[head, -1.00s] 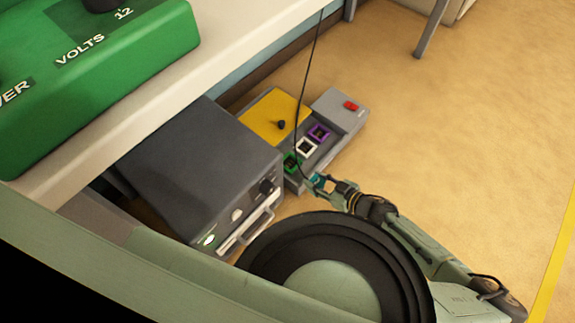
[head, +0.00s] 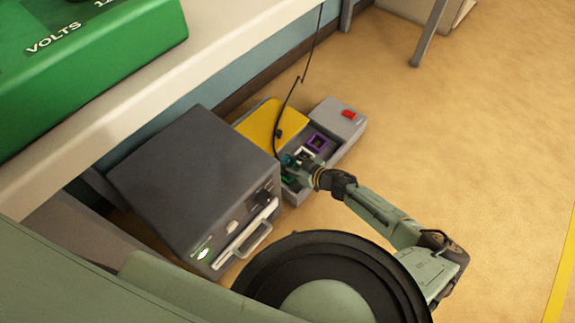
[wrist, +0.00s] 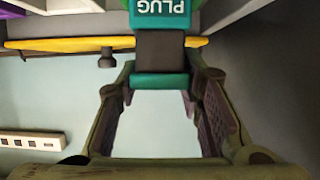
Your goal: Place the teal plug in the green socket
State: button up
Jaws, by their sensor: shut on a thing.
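The teal plug (head: 288,159) is in my gripper (head: 301,168), over the near-left end of the grey socket strip. In the wrist view the plug (wrist: 163,11) shows its "PLUG" label at the top, and the gripper (wrist: 163,75) is shut on its dark and teal body. A black cable runs up from the plug. The green socket (head: 288,178) shows just below the plug, partly hidden by the plug and gripper. I cannot tell whether the plug touches it.
White (head: 306,154) and purple (head: 317,141) sockets sit farther along the grey strip (head: 337,119), which has a red switch (head: 348,114). A yellow panel (head: 275,122) lies behind. A dark grey box (head: 195,165) stands close at left, under the bench (head: 215,57). Open floor lies right.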

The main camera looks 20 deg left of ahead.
jog(key=shift+f, duration=0.65)
jog(key=shift+f, duration=0.15)
jog(key=o, duration=1.2)
jog(key=shift+r, duration=0.3)
jog(key=p+v, duration=0.2)
jog(key=v, duration=1)
jog(key=shift+f, duration=0.2)
